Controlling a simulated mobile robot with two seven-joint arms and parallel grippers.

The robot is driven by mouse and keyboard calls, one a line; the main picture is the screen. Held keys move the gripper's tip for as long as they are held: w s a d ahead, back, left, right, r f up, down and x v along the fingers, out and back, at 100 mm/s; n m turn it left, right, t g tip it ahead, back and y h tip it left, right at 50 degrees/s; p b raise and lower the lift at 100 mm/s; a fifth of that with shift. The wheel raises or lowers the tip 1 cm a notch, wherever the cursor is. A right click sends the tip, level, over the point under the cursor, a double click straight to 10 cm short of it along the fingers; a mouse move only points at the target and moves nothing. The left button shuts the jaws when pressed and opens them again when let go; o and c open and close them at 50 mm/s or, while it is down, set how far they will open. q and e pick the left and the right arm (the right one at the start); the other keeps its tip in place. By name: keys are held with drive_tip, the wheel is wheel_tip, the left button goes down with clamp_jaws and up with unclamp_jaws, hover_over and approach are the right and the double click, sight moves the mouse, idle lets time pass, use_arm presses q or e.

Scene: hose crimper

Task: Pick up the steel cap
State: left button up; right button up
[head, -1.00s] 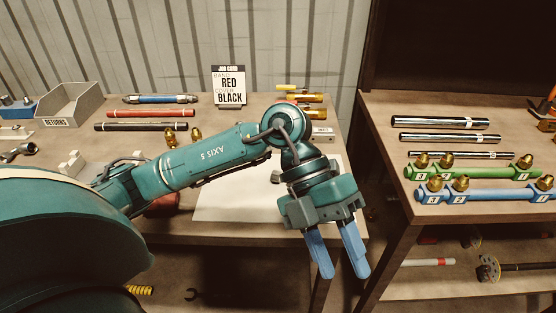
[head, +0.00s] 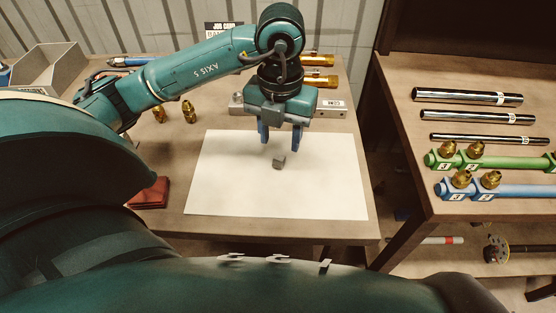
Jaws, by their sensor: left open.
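A small grey piece (head: 279,162), which looks like the steel cap, sits on the white sheet (head: 235,190) on the left table. My left gripper (head: 280,146) points down just behind and above it in the head view. Its two blue fingers are apart, with nothing between them that I can see. The exact height of the fingertips over the sheet is hard to tell. My right gripper is not in view.
A silver block (head: 330,108) and brass-coloured cylinders (head: 320,81) lie behind the gripper. Brass fittings (head: 189,112) stand to the left, and a red cloth-like item (head: 150,193) lies at front left. The right bench (head: 420,165) holds chrome tubes and green and blue racks.

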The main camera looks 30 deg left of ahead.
sight(279, 157)
use_arm(q)
drive_tip(key=shift+a+f+p, duration=0.15)
drive_tip(key=shift+f+p, duration=0.15)
drive_tip(key=shift+f, duration=2.8)
drive_tip(key=shift+c, duration=0.5)
clamp_jaws()
